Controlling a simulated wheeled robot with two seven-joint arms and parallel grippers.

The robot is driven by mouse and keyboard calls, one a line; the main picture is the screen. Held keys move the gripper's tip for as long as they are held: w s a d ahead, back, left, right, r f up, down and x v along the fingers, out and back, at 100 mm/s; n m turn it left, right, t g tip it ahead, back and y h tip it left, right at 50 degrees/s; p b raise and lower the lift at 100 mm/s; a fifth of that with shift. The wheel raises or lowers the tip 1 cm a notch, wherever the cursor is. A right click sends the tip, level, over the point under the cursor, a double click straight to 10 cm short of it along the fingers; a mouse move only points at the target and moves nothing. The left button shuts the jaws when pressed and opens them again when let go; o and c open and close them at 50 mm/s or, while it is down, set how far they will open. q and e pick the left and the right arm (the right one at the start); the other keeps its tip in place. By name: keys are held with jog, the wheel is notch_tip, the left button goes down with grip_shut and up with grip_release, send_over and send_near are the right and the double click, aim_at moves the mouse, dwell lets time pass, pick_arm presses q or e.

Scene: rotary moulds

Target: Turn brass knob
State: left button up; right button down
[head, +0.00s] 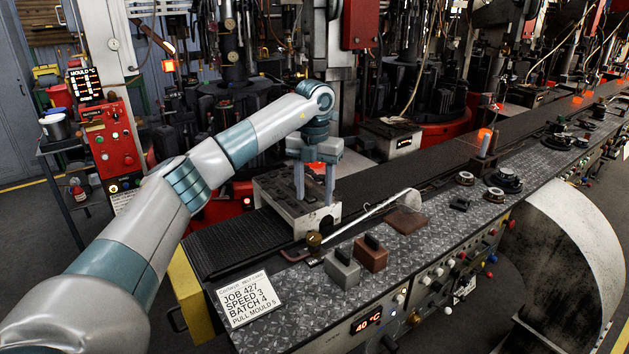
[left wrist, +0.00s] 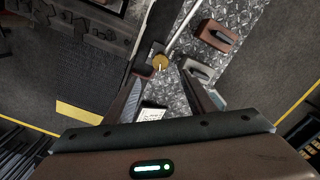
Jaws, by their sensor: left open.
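A round brass ball (head: 313,240) sits at the near end of a long pale lever on the machine's edge. It also shows in the left wrist view (left wrist: 160,62), between and just beyond the fingertips. A small brass-coloured knob (head: 415,318) is on the front panel, right of the orange temperature readout. My left gripper (head: 314,200) points down, open and empty, above the brass ball and in front of the grey mould block (head: 295,205). Its fingers also show in the left wrist view (left wrist: 163,78). My right gripper is not in view.
A grey block (head: 342,268) and a red-brown block (head: 371,252), both with dark handles, stand on the patterned ledge. A job card (head: 245,298) lies at its left end. The dark conveyor (head: 235,242) runs behind. A red control box (head: 112,145) stands at left.

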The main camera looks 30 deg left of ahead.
pick_arm(q)
jog(key=shift+r+b, duration=0.5)
jog(key=shift+r, duration=2.05)
jog(key=shift+s+f, duration=0.1)
